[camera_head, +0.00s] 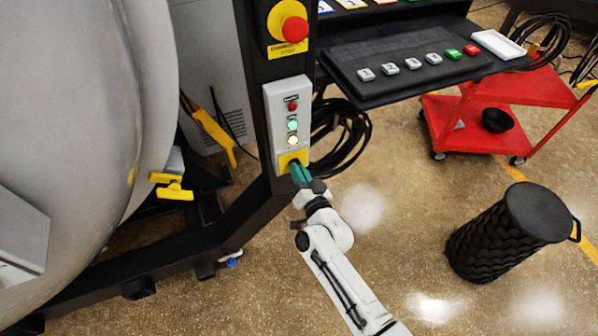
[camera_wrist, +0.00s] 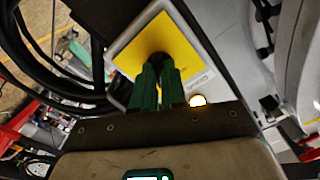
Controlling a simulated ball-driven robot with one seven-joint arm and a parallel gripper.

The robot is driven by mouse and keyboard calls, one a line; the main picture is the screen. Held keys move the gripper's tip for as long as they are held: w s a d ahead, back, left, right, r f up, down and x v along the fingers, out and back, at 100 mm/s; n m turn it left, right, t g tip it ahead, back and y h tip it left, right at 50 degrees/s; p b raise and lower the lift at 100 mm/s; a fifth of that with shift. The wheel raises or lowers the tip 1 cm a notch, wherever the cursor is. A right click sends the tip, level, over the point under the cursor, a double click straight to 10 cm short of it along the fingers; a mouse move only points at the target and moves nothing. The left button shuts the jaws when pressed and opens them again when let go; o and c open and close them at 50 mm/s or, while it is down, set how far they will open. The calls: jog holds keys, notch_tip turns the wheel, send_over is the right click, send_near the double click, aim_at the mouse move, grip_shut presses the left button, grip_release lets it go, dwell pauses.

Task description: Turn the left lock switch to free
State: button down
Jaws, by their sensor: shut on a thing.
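A grey control box (camera_head: 273,115) is fixed to a black post in the head view. At its bottom is the lock switch, with a yellow square plate (camera_head: 288,157) and a dark knob. The plate fills the upper middle of the wrist view (camera_wrist: 185,50), with the black knob (camera_wrist: 157,58) at its centre. My gripper (camera_head: 297,170) reaches the box from below. In the wrist view its green fingers (camera_wrist: 158,72) are shut on the knob. The fingers hide part of the knob, and I cannot read its position.
Above the switch are a red light (camera_head: 292,106), a lit green light (camera_head: 292,125) and a lit yellowish light (camera_head: 293,140). A red emergency button (camera_head: 295,29) is higher up. Black cables (camera_head: 350,135) hang right of the post. A black console (camera_head: 400,85) overhangs the upper right.

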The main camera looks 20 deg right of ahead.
jog(key=shift+f, duration=0.1)
jog(key=c, duration=1.2)
grip_release()
jog(key=shift+s, duration=0.1)
jog(key=s+p, duration=0.2)
jog(key=s, duration=0.8)
jog(key=shift+s, duration=0.3)
jog(key=s+d+r+n+g, duration=0.1)
jog(key=s+d+n+g, duration=0.1)
jog(key=s+g, duration=0.3)
jog(key=s+d+r+n+g, duration=0.1)
jog(key=s+g, duration=0.5)
jog(key=s, duration=0.7)
jog(key=s+d+r+n+g, duration=0.1)
jog(key=s+d+g, duration=0.3)
jog(key=s, duration=0.5)
jog(key=shift+s+d+r+n+g, duration=0.1)
jog(key=shift+s+d+n+g, duration=0.1)
jog(key=shift+n+g, duration=0.3)
jog(key=shift+s+d+r+n+g, duration=0.1)
jog(key=shift+d+n+g, duration=0.05)
jog(key=shift+n+g, duration=0.3)
